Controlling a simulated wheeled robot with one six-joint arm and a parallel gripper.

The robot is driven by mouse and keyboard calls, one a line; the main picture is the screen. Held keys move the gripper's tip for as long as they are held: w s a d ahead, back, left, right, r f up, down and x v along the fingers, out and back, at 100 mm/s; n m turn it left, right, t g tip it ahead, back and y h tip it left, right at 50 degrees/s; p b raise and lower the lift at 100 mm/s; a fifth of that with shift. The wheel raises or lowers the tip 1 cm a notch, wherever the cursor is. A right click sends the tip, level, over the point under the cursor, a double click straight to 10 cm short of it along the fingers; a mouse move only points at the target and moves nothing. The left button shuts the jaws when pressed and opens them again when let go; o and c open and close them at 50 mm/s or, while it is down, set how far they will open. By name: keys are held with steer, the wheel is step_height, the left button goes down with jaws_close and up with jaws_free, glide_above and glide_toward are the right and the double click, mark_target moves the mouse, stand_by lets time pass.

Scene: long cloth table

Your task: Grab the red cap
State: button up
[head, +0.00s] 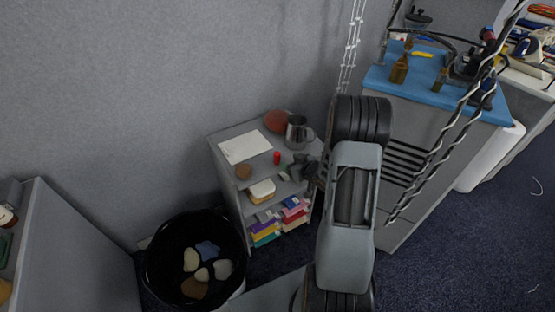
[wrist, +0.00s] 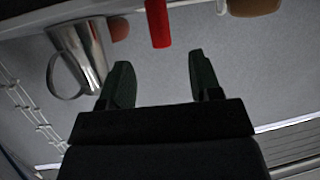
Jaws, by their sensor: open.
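The red cap (head: 277,158) is a small upright red cylinder on the top of a small grey shelf unit, near its front edge. In the wrist view the red cap (wrist: 159,24) is at the top centre, ahead of the fingertips and roughly in line with the gap between them. My gripper (head: 288,172) is just right of and below the cap in the head view. In the wrist view my gripper (wrist: 161,72) has its two dark fingers apart with nothing between them. The cap appears clear of both fingers.
A metal pitcher (head: 296,134) and a reddish-brown round object (head: 279,121) stand behind the cap. A white sheet (head: 245,147) and a brown lump (head: 243,172) lie to its left. The pitcher (wrist: 82,55) is left of the fingers in the wrist view. A black bin (head: 160,258) stands left of the shelf (head: 228,185).

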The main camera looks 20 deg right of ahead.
mark_target(279, 157)
steer(key=shift+x, duration=4.4)
steer(key=shift+r, duration=0.2)
steer(key=shift+c, duration=0.4)
steer(key=c, duration=0.9)
